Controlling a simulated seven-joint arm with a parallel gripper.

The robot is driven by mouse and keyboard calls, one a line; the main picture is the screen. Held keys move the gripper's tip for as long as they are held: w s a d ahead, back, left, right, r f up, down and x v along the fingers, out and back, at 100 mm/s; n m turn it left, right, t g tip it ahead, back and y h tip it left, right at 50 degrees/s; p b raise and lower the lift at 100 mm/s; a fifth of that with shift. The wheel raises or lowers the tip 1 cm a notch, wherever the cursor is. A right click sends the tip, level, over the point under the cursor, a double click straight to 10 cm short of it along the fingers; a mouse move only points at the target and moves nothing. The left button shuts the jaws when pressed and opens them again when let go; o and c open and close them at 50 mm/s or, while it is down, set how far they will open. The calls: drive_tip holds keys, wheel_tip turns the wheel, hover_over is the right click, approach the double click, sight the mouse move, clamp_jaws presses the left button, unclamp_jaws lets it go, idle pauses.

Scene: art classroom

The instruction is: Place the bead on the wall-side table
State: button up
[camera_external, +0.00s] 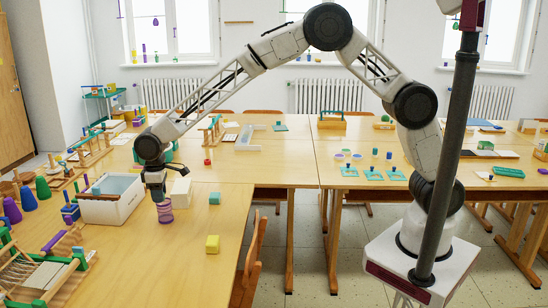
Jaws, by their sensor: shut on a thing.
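My gripper (157,190) points down over the near left table, beside a white bin. It is shut on a purple and pink ringed piece (165,212), which shows just below the fingers. Whether this piece is the bead, and whether it touches the table, I cannot tell. The fingers are small and dark here, so the grip itself is hard to see. A small red bead-like piece (207,161) stands on the table behind and to the right of my gripper. Tables stand in the room, with the windowed wall at the back; the farther left table (270,165) is nearer that wall.
The white bin (111,199) stands close left of my gripper. A cream block (181,192), a teal block (214,198) and a yellow block (212,244) stand to the right. Wooden frames and cones crowd the left edge.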

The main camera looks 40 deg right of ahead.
drive_tip(key=w+d+m, duration=0.3)
drive_tip(key=w+d, duration=0.5)
drive_tip(key=d, duration=0.4)
drive_tip(key=w+d+m, duration=0.2)
drive_tip(key=w+d, duration=0.6)
drive_tip(key=d, duration=0.4)
drive_tip(key=w+d+m, duration=0.3)
drive_tip(key=w+d, duration=0.1)
drive_tip(key=d, duration=0.9)
drive_tip(key=w+d+m, duration=0.3)
drive_tip(key=w+d, duration=0.1)
drive_tip(key=d, duration=1)
drive_tip(key=s+d+m, duration=0.4)
drive_tip(key=d, duration=1.9)
drive_tip(key=s+d+m, duration=0.3)
drive_tip(key=d+m, duration=0.2)
drive_tip(key=d, duration=1.7)
drive_tip(key=f, duration=0.6)
drive_tip(key=d+f, duration=0.1)
drive_tip(key=f, duration=0.3)
drive_tip(key=shift+s, duration=0.35)
drive_tip(key=shift+a+f, duration=0.1)
drive_tip(key=shift+f, duration=0.1)
drive_tip(key=shift+w, duration=0.1)
